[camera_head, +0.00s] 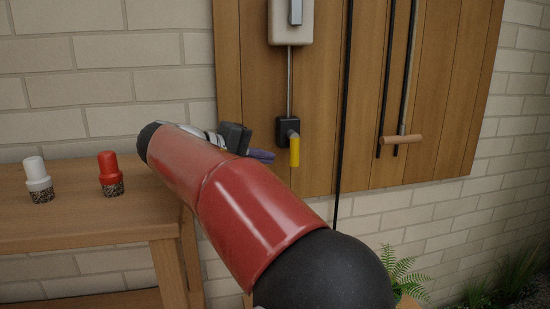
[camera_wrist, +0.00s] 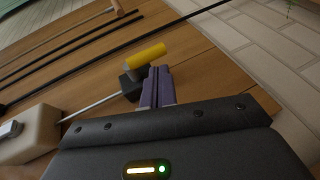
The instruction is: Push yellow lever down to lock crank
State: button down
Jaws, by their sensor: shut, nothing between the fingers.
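The yellow lever (camera_head: 294,151) hangs down from a small black box (camera_head: 287,130) on the wooden panel. In the wrist view the yellow lever (camera_wrist: 146,55) lies just beyond my fingertips, with its grey pivot and the black box (camera_wrist: 131,84) beside it. My gripper (camera_head: 262,155) has purple fingers and is just left of the lever in the head view. In the wrist view my gripper (camera_wrist: 159,70) is shut and empty, close to the lever's pivot end. I cannot tell if it touches the lever. No part clearly identifiable as the crank shows.
A pale switch box (camera_head: 290,22) is above, joined by a grey conduit (camera_head: 289,85). A wooden-handled rod (camera_head: 402,140) and black rods hang on the right. A white-capped shaker (camera_head: 38,178) and a red-capped shaker (camera_head: 110,174) stand on the wooden table (camera_head: 75,222). A fern (camera_head: 403,277) is below.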

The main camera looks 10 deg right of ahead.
jog(key=shift+v, duration=1.7)
jog(key=s+d+f+g+y+p, duration=0.1)
jog(key=s+d+f+y+p, duration=0.1)
jog(key=s+d+f+y, duration=0.7)
jog(key=s+a+f+m+y+p, duration=0.1)
jog(key=s+f+y, duration=0.1)
jog(key=s+f, duration=0.3)
jog(key=s+a+f+m+t+y+p, duration=0.1)
jog(key=s+f, duration=0.5)
jog(key=s, duration=0.6)
jog(key=shift+a+m+y, duration=0.5)
jog(key=shift+m+y, duration=0.1)
jog(key=shift+y, duration=0.1)
jog(key=shift+s+d, duration=0.1)
jog(key=shift+s, duration=0.05)
